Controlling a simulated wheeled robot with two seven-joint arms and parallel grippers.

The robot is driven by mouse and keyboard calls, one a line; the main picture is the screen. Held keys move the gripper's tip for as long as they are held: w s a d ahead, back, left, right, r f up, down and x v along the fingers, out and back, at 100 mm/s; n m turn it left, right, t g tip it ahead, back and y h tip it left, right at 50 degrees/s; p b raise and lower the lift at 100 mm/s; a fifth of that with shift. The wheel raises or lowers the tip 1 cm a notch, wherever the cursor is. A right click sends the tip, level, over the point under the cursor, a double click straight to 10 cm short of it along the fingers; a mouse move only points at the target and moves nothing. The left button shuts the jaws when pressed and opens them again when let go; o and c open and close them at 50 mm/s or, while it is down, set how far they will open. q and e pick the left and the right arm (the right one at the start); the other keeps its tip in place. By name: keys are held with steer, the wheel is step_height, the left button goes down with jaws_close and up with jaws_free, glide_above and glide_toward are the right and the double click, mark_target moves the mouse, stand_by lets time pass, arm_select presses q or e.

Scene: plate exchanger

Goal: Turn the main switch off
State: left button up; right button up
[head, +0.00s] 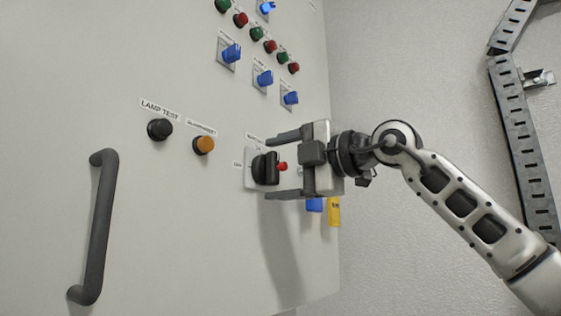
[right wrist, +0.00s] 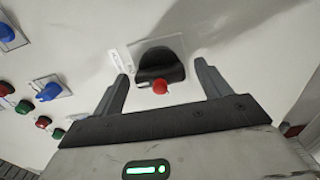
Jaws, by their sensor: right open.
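The main switch (head: 265,168) is a black rotary knob with a red tip on a pale square plate, low on the right part of the cabinet door. In the right wrist view the switch (right wrist: 160,66) sits between the two fingers. My right gripper (head: 268,167) is open, its fingers reaching toward the panel above and below the knob. In the right wrist view the right gripper (right wrist: 162,82) shows a gap on both sides of the knob, and it does not grip it. The labels beside the switch are too small to read fully. My left gripper is not in view.
The cabinet door (head: 150,230) bears a black lamp test button (head: 160,129), an orange button (head: 203,145), a dark handle (head: 96,225) and several blue switches with green and red buttons above. A yellow tag (head: 334,212) hangs below my gripper. A perforated metal rail (head: 520,130) runs along the right wall.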

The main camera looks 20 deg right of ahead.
steer(key=shift+c, duration=0.3)
steer(key=c, duration=0.9)
